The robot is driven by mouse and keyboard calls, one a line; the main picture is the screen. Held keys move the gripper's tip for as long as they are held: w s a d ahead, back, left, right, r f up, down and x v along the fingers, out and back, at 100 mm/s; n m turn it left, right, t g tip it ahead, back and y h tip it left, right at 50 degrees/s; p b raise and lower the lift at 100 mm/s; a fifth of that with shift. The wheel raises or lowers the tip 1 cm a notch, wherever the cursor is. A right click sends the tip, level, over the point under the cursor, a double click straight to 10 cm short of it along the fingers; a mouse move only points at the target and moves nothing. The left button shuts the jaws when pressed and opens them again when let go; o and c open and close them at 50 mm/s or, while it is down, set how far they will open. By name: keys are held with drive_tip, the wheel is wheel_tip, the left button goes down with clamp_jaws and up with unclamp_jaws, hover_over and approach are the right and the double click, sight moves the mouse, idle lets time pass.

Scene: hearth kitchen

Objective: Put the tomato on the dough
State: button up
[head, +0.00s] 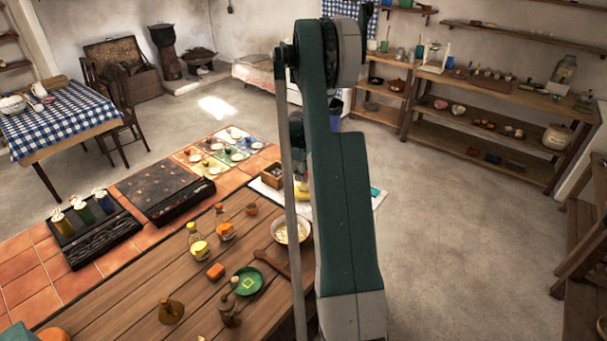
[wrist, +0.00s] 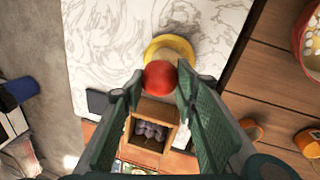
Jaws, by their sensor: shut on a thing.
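The red tomato (wrist: 159,78) is between the two fingertips of my gripper (wrist: 160,86) in the wrist view, and the gripper is shut on it. Just beyond it is a round yellow thing with a paler middle (wrist: 182,47), which looks like the dough, perhaps on a yellow dish. It lies on a white marbled slab (wrist: 110,35). The tomato overlaps its near edge in the picture, and I cannot tell whether they touch. In the head view, my arm hides most of this spot.
A wooden box with dark round things (wrist: 148,133) stands below the gripper in the wrist view. To the right, on the wooden counter (wrist: 252,80), are a red-rimmed bowl with pale pieces (wrist: 312,50) and orange containers (wrist: 309,141). The slab's left part is clear.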

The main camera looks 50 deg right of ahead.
drive_tip(key=shift+f+b, duration=0.55)
drive_tip(key=shift+f, duration=0.1)
drive_tip(key=o, duration=0.9)
drive_tip(key=shift+r, duration=0.25)
drive_tip(key=shift+r+p, duration=0.45)
drive_tip(key=shift+p, duration=0.15)
drive_tip(key=r, duration=0.4)
drive_tip(key=a+r, duration=0.1)
drive_tip(key=r, duration=0.2)
drive_tip(key=a+r, duration=0.1)
drive_tip(key=r, duration=0.3)
drive_tip(key=shift+s+a+r, duration=0.15)
drive_tip(key=shift+s+r, duration=0.1)
drive_tip(key=shift+r, duration=0.1)
